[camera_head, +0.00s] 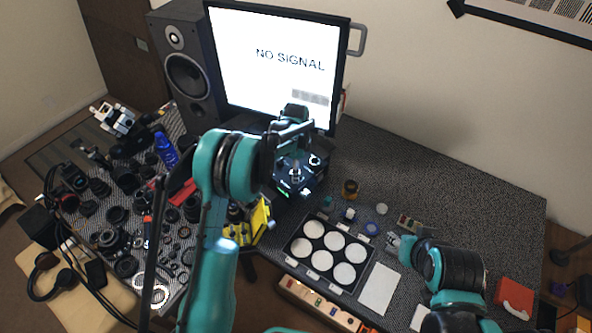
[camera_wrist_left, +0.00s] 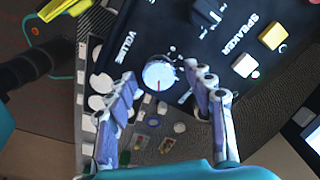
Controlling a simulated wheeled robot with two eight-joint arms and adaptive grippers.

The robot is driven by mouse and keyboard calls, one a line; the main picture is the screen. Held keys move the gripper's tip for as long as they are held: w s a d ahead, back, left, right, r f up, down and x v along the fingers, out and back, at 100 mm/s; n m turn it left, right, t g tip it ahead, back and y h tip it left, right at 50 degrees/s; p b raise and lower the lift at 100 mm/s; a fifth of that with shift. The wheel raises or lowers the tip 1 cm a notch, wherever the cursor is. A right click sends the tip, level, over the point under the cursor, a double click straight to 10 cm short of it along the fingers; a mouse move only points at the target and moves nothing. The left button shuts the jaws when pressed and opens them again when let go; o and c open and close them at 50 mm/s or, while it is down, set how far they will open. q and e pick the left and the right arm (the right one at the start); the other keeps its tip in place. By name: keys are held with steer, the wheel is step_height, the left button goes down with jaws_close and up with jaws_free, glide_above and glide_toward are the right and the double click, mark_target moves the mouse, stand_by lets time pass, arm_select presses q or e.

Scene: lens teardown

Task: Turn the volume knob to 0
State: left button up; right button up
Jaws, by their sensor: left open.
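The volume knob (camera_wrist_left: 158,73) is a round white dial with a red mark, on a black control box (camera_wrist_left: 190,30) lettered VOLUME and SPEAKER. In the left wrist view the red mark points toward the bottom of the picture. My left gripper (camera_wrist_left: 161,80) is open, with one finger on each side of the knob; I cannot tell whether they touch it. In the head view the left gripper (camera_head: 294,158) is over the control box (camera_head: 286,190), below the monitor, and partly covers it.
A monitor (camera_head: 275,55) reading NO SIGNAL stands behind the box, with a loudspeaker (camera_head: 190,75) to its left. Lens parts crowd the table's left side. A tray with white discs (camera_head: 297,262) lies in front of the box. The table's back right is clear.

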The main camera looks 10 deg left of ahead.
arm_select(q)
steer(key=shift+f, duration=0.1)
steer(key=c, duration=1.2)
steer(key=shift+o, duration=0.2)
